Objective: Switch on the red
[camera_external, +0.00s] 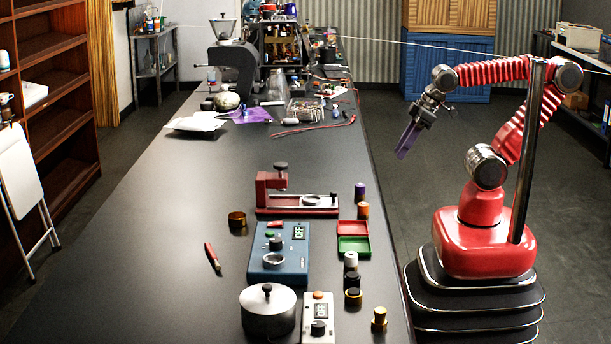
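A blue box (270,262) stands on the near part of the long black table. It has a lit green display (299,232) that seems to read OFF, a red switch-like part (274,224) at its top edge, and a dark knob. A small white box (310,328) in front of it has a display, an orange top knob (318,295) and a black knob. A red clamp-like device (263,194) stands behind the blue box. My gripper (404,142) hangs right of the table, away from all of these. Its purple fingers overlap, so their opening is unclear.
A lidded pot (268,318) stands at the near edge. A red pen-like tool (212,257) lies left. Red (352,228) and green (354,247) trays and several small cylinders line the right side. The left and middle table is mostly clear; clutter fills the far end.

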